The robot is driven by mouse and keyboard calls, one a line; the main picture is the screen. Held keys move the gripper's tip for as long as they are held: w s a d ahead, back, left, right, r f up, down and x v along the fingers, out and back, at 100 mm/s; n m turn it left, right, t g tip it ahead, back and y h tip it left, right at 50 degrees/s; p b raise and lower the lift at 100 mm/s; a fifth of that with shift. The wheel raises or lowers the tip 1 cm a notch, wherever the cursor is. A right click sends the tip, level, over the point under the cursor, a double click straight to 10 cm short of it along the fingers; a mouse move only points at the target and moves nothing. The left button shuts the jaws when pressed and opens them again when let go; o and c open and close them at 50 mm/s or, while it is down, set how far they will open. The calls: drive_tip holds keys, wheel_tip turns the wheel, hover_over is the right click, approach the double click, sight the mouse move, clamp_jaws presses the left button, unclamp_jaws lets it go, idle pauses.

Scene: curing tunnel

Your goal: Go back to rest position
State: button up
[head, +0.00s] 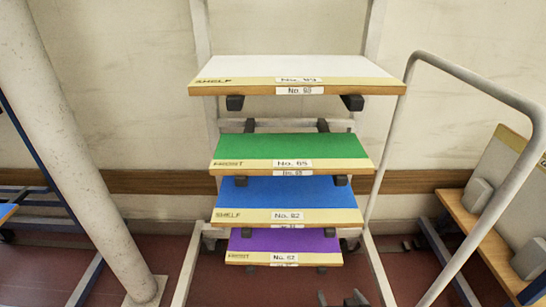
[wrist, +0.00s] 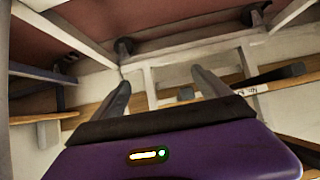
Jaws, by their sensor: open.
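My gripper (wrist: 165,90) shows in the wrist view with its two grey fingers spread apart and nothing between them. In the head view the rack carries a white shelf board (head: 290,68) at the top, then a green board (head: 290,146), a blue board (head: 288,191) and a purple board (head: 285,240). Small dark shapes at the bottom edge of the head view may be my gripper, but I cannot tell.
A thick pale column (head: 62,140) stands at the left. A bent grey rail (head: 480,92) runs along the right of the rack. A wooden bench (head: 490,240) with grey blocks stands at the far right. Red floor (head: 40,268) shows at the lower left.

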drive_tip(key=s+r+t, duration=0.1)
drive_tip(key=s+r, duration=0.8)
drive_tip(key=s, duration=0.4)
drive_tip(key=s+r+t+p, duration=0.1)
drive_tip(key=s+r+t, duration=0.1)
drive_tip(key=s+r, duration=0.85)
drive_tip(key=s+r+t, duration=0.1)
drive_tip(key=s+r, duration=0.5)
drive_tip(key=s, duration=1)
wheel_tip(320, 180, up, 27)
drive_tip(key=p, duration=2.6)
drive_tip(key=shift+w+d+p, duration=0.35)
drive_tip(key=shift+d+p, duration=0.05)
drive_tip(key=shift+f, duration=0.1)
